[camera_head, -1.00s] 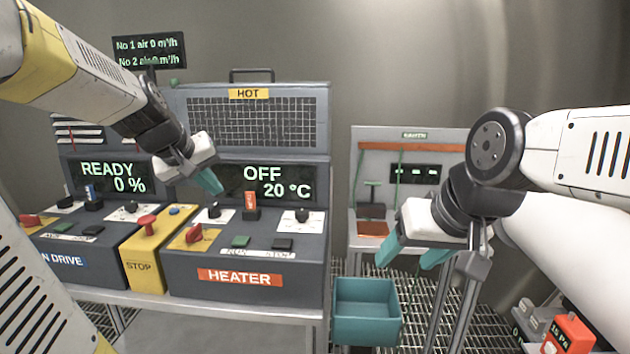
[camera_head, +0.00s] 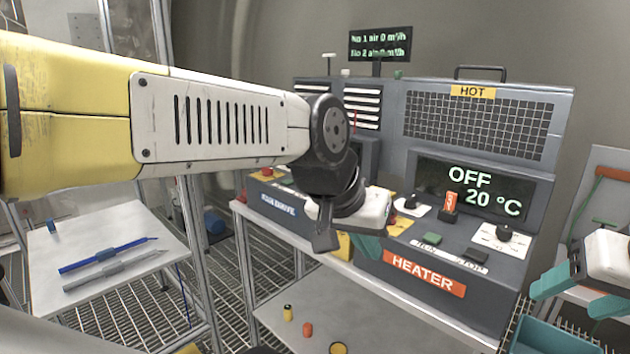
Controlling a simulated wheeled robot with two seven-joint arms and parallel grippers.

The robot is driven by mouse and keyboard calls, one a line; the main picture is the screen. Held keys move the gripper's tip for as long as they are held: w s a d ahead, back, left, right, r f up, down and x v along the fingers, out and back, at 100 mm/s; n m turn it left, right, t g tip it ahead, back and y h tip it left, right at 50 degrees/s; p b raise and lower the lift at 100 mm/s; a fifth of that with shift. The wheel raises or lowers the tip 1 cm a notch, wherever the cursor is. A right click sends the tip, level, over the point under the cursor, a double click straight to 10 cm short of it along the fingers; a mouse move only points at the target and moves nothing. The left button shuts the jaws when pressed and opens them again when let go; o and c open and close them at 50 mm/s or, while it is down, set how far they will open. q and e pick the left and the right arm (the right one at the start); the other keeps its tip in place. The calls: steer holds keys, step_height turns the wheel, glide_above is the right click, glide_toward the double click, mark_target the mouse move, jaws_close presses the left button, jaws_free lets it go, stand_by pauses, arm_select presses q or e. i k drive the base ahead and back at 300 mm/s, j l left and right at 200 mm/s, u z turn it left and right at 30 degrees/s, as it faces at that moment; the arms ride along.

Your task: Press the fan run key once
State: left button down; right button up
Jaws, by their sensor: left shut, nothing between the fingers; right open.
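The fan drive box stands left of the heater box, with its blue label (camera_head: 278,205) partly showing. My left arm hides most of its top, and I cannot make out the fan run key. My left gripper (camera_head: 368,246) is shut and empty, its teal tips pointing down in front of the boxes near the yellow stop section (camera_head: 344,246). I cannot tell whether it touches anything. My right gripper (camera_head: 580,290) is open and empty at the right edge, right of the heater box.
The heater box (camera_head: 425,274) has a green key (camera_head: 432,239), a black key (camera_head: 473,256) and a display reading OFF, 20 °C. A teal bin (camera_head: 540,338) is at lower right. A side table (camera_head: 105,240) with blue and grey tools stands left. Small items lie on the lower shelf.

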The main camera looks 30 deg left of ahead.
mark_target(286, 182)
steer(key=k+j+u, duration=0.1)
steer(key=u, duration=0.85)
